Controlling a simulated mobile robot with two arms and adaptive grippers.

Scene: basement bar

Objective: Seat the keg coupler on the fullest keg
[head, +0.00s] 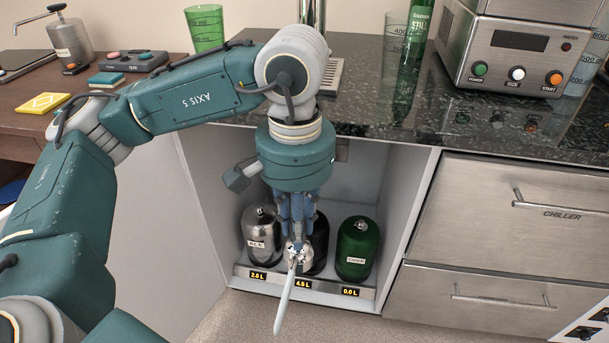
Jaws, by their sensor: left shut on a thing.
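Three small kegs stand in an open cabinet bay under the counter. The left one is a steel keg (261,238) labelled ALE, with 2.0 L on the display below it. The middle one is a black keg (320,245), with 4.5 L below it. The right one is a green keg (357,249), with 0.0 L below it. My left gripper (298,240) points down, shut on the keg coupler (286,296), whose long pale handle sticks out towards me. The coupler overlaps the black keg; the gripper hides that keg's top, and I cannot tell whether they touch. My right gripper is out of view.
The bay has side walls and a display strip (327,289) along its front edge. The dark stone counter (380,105) overhangs it. A green cup (205,28), a green bottle (417,35) and a steel machine (515,50) stand above. Chiller drawers (500,220) are at right.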

